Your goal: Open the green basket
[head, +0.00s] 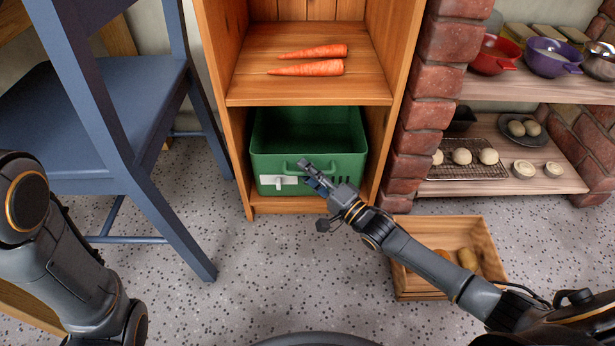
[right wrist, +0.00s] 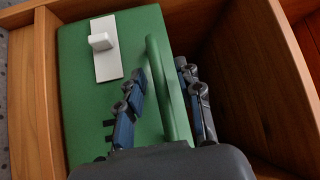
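The green basket (head: 305,133) sits in the lower compartment of the wooden cabinet, its front near the cabinet's front edge. Its top is open and it looks empty. Its front has a green bar handle and a white plate (head: 279,185) with a small tab, which also shows in the right wrist view (right wrist: 105,60). My right gripper (head: 312,172) is at the handle. In the right wrist view its fingers close in on both sides of the handle bar (right wrist: 168,85) and seem to touch it. My left arm is at the lower left; its gripper is out of view.
Two carrots (head: 310,68) lie on the shelf above. A blue chair (head: 110,115) stands left of the cabinet. A brick pillar (head: 433,90) is on the right. A wooden crate (head: 452,229) is on the floor below my right arm. The floor before the cabinet is clear.

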